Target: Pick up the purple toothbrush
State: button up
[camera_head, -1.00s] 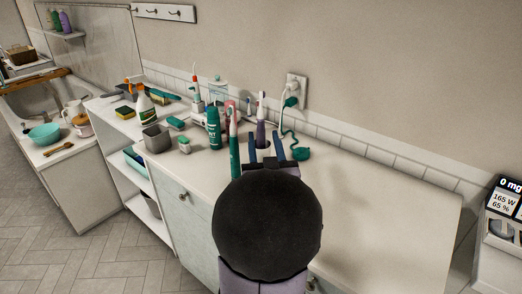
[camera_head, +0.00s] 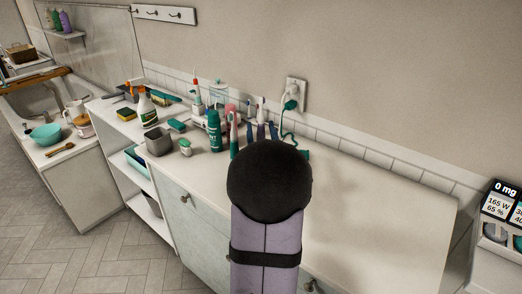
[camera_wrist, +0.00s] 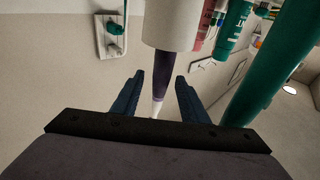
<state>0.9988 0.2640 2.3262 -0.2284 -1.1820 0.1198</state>
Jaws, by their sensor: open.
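The purple toothbrush (camera_head: 261,131) stands upright among the toiletries on the counter, its pale head up. In the wrist view its dark purple body (camera_wrist: 172,77) comes out of a white cylinder (camera_wrist: 171,22) and narrows to a white part between my fingers. My gripper (camera_head: 261,131) is open, with one blue finger on each side of the toothbrush. In the wrist view my gripper (camera_wrist: 160,97) shows gaps between both fingers and the toothbrush. My round black wrist part hides the toothbrush's lower end in the head view.
A wall outlet (camera_head: 294,92) with a green plug and cord is behind, to the right. The counter's right part (camera_head: 385,205) is clear.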

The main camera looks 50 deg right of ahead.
jog(key=shift+w+d, duration=0.1)
jog(key=shift+w, duration=0.05)
jog(key=c, duration=1)
jog(key=shift+o, duration=0.2)
jog(key=shift+r, duration=0.1)
